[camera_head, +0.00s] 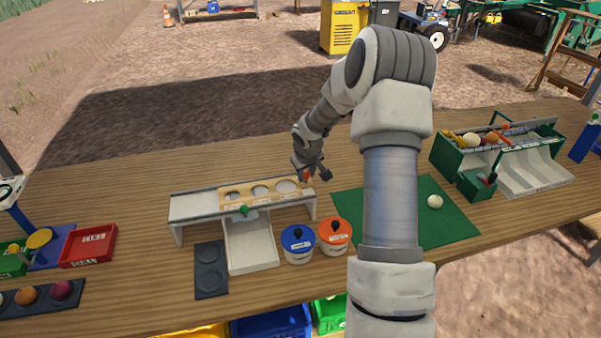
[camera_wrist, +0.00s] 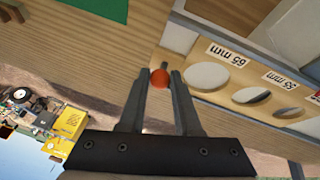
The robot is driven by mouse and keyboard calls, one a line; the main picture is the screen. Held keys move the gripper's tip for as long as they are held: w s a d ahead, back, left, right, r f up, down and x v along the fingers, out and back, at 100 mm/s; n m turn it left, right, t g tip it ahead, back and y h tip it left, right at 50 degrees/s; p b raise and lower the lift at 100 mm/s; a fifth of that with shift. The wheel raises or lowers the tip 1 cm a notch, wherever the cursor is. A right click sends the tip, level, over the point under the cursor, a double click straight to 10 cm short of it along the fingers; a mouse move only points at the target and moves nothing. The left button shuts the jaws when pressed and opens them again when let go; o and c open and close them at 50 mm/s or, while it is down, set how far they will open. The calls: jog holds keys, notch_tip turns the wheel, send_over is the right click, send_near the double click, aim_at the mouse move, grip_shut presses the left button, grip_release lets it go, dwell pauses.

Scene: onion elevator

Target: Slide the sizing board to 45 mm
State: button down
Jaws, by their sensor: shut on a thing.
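The sizing board (camera_head: 233,199) is a pale wooden strip with round holes, lying in a grey rail frame (camera_head: 178,208) on the table. In the wrist view the board (camera_wrist: 176,66) shows labels reading 65 mm and apparently 55 mm. My gripper (camera_wrist: 160,82) is shut on this knob, with one finger on each side. In the head view my gripper (camera_head: 311,176) is at the right end of the frame. A green marker (camera_head: 243,210) stands at the frame's front, above a white chute (camera_head: 250,248).
A blue-lidded pot (camera_head: 298,245) and an orange-lidded pot (camera_head: 334,235) stand in front of the frame's right end. A green mat (camera_head: 455,217) with a white ball (camera_head: 435,201) lies to the right. A dark two-well tray (camera_head: 210,270) lies left of the chute.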

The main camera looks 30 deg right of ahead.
jog(key=shift+s+d+p, duration=0.15)
jog(key=shift+d+p, duration=0.15)
jog(key=shift+d, duration=0.45)
jog(key=shift+s+d+p, duration=0.15)
jog(key=shift+d+p, duration=0.15)
jog(key=shift+d, duration=0.4)
jog(key=c, duration=0.5)
grip_release()
jog(key=shift+r+p, duration=2.2)
jog(key=shift+r, duration=0.85)
